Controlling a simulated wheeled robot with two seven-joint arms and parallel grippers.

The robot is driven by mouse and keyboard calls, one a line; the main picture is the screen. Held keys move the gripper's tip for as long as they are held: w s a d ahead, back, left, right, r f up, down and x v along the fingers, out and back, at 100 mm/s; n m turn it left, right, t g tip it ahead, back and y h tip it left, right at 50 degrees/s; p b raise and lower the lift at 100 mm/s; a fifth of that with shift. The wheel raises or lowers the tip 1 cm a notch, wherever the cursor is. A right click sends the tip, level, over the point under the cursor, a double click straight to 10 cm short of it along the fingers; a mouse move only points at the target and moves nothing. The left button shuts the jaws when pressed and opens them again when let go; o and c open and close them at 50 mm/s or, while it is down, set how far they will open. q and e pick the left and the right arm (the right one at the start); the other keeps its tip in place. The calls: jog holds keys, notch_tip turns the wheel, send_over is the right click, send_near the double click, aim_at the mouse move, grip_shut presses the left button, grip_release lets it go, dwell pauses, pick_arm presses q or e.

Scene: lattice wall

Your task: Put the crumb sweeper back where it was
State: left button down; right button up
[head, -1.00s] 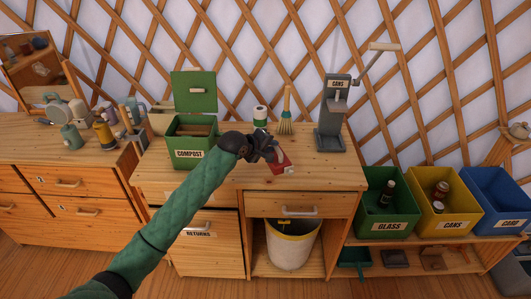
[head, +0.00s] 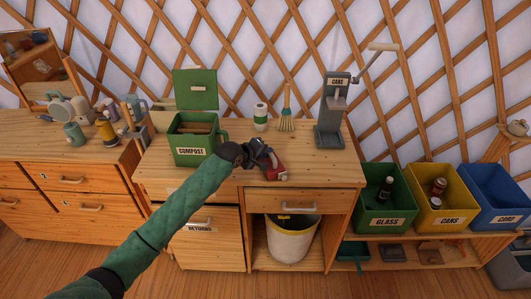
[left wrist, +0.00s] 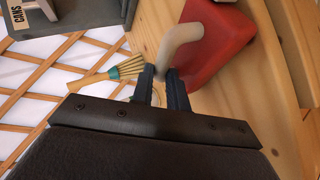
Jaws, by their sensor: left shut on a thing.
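The red crumb sweeper (head: 275,173) is at the front part of the wooden workbench top, partly hidden by my gripper. In the left wrist view its red body (left wrist: 222,38) and pale bent handle (left wrist: 178,42) show at close range. My left gripper (head: 266,158) is shut on the handle. In the left wrist view the fingertips (left wrist: 166,80) close around the handle's end. I cannot tell whether the sweeper touches the bench top. My right gripper is not in view.
A green compost bin (head: 193,151) stands left on the bench. A paper roll (head: 260,121), a hand brush (head: 286,117) and a grey can crusher (head: 331,125) stand behind. The bench top (head: 328,168) is clear on the right. Glass (head: 386,219) and cans (head: 449,218) bins are lower right.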

pick_arm(q)
jog(key=shift+f, duration=0.1)
jog(key=c, duration=1.4)
grip_release()
